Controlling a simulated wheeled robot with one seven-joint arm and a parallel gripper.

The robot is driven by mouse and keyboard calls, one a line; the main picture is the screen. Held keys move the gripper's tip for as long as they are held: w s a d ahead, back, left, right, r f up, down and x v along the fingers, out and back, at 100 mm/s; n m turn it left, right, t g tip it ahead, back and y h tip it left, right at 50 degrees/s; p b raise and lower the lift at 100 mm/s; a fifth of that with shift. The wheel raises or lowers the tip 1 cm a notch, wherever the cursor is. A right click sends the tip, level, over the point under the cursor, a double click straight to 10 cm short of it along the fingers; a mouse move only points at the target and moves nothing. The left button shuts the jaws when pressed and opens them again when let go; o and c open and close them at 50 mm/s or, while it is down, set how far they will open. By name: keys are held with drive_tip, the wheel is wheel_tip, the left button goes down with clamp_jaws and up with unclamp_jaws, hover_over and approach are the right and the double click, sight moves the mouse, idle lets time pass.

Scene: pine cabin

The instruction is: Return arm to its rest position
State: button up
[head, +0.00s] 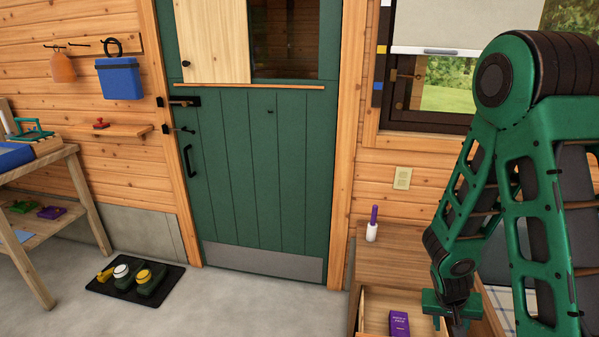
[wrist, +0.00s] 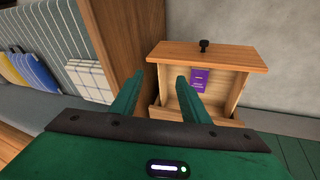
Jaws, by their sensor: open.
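My gripper (head: 457,312) is at the lower right of the head view, at the end of my green arm. In the wrist view my gripper (wrist: 155,95) shows two green fingers spread apart with nothing between them. Beyond the fingers is an open wooden drawer (wrist: 208,55) with a dark knob. A purple box (wrist: 199,79) lies inside it. In the head view the purple box (head: 399,323) lies in the drawer (head: 378,298), left of my gripper. The gripper is apart from the box.
A wooden cabinet top (head: 390,245) holds a white bottle with a purple top (head: 372,226). A bench with cushions (wrist: 32,72) is at left in the wrist view. A green door (head: 255,170), a shoe mat (head: 160,296) and a workbench (head: 75,150) stand farther left. Floor between is clear.

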drive_tip(key=s+d+r+m+g+y, duration=0.1)
drive_tip(key=s+d+r, duration=0.1)
drive_tip(key=s+r, duration=0.35)
drive_tip(key=s+d+r+m+g, duration=0.1)
drive_tip(key=s+d+r, duration=0.1)
drive_tip(key=r, duration=0.6)
drive_tip(key=s+a+r+y, duration=0.3)
drive_tip(key=s+r, duration=0.8)
drive_tip(key=s, duration=0.3)
drive_tip(key=shift+w, duration=0.65)
